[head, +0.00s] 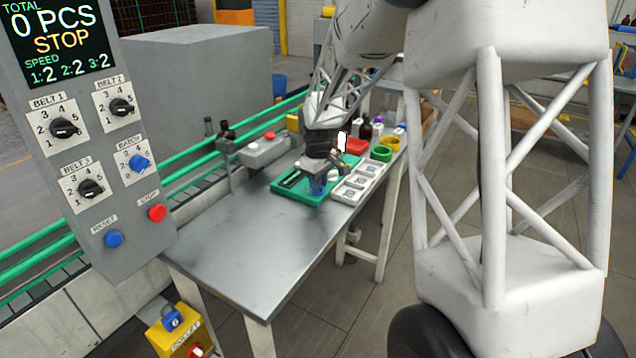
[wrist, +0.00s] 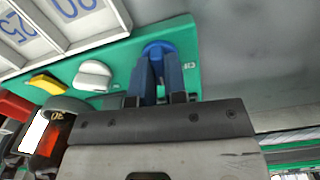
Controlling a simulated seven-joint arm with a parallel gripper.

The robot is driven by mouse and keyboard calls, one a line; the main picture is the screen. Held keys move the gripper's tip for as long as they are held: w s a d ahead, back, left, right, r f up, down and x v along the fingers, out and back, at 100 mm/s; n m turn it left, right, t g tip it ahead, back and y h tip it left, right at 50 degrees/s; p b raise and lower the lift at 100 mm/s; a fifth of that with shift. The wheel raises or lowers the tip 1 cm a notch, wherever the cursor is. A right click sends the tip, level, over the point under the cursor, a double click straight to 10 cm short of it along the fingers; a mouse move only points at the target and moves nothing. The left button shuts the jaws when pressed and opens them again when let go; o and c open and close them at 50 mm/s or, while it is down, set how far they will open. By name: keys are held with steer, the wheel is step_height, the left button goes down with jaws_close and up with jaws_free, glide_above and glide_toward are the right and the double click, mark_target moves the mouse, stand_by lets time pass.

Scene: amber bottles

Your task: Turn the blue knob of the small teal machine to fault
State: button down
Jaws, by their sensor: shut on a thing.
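The small teal machine (head: 285,193) lies on the metal table, and its teal top fills much of the wrist view (wrist: 122,58). Its blue knob (wrist: 157,47) shows at the far end of my fingers. My gripper (wrist: 158,72) is shut on the blue knob, with one blue finger at each side. A white knob (wrist: 93,75) and a yellow knob (wrist: 47,83) sit to the left on the same top. In the head view my gripper (head: 318,186) hides the blue knob. The small markings beside it are too blurred to read, so its setting cannot be told.
A white tray with numbered compartments (head: 350,190) stands right beside the machine. Behind are a red bin (head: 355,146), a green ring-shaped item (head: 381,153) and dark bottles. The table's near part (head: 255,235) is clear. A control panel (head: 130,190) stands at the left.

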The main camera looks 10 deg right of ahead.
steer(key=m, duration=0.3)
steer(key=shift+m, duration=2.4)
steer(key=c, duration=1.2)
jaws_free()
steer(key=shift+o, duration=0.2)
steer(key=shift+r, duration=0.15)
steer(key=shift+r, duration=3.8)
steer(key=shift+s, duration=0.1)
